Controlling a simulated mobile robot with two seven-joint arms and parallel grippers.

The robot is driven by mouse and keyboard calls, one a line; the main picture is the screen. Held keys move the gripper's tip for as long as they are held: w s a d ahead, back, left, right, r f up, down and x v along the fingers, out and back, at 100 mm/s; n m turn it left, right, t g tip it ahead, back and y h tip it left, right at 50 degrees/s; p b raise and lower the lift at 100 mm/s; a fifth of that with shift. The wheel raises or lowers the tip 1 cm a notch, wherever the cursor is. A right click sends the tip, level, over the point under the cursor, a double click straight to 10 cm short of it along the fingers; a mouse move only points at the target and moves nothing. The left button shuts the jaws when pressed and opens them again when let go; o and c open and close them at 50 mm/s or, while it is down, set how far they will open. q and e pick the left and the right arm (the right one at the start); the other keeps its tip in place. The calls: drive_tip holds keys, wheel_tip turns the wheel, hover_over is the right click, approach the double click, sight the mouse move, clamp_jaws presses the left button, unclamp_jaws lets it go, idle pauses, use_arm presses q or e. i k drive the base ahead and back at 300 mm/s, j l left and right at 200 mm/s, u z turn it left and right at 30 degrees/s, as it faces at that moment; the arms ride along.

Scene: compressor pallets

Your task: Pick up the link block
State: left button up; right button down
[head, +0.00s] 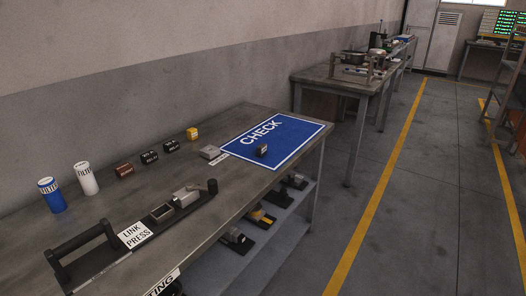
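No block carries a readable "link" label, so I cannot tell which one is the link block. A grey block (210,152) lies just left of the mat. Neither of my grippers is in view.
Along the wall side of the bench (100,215) stand a blue-and-white filter (51,195), a white filter (87,179), a brown block (124,169), two black blocks (149,157) and a yellow block (193,133). Clear floor (390,220) lies right of the bench.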

sight(261, 150)
drive_tip(key=i+l, duration=0.3)
drive_tip(key=i+l+u, duration=0.1)
drive_tip(key=i+l, duration=0.15)
drive_tip(key=l, duration=0.3)
drive_tip(key=i+l, duration=0.3)
drive_tip(key=l+u, duration=0.05)
drive_tip(key=l, duration=0.05)
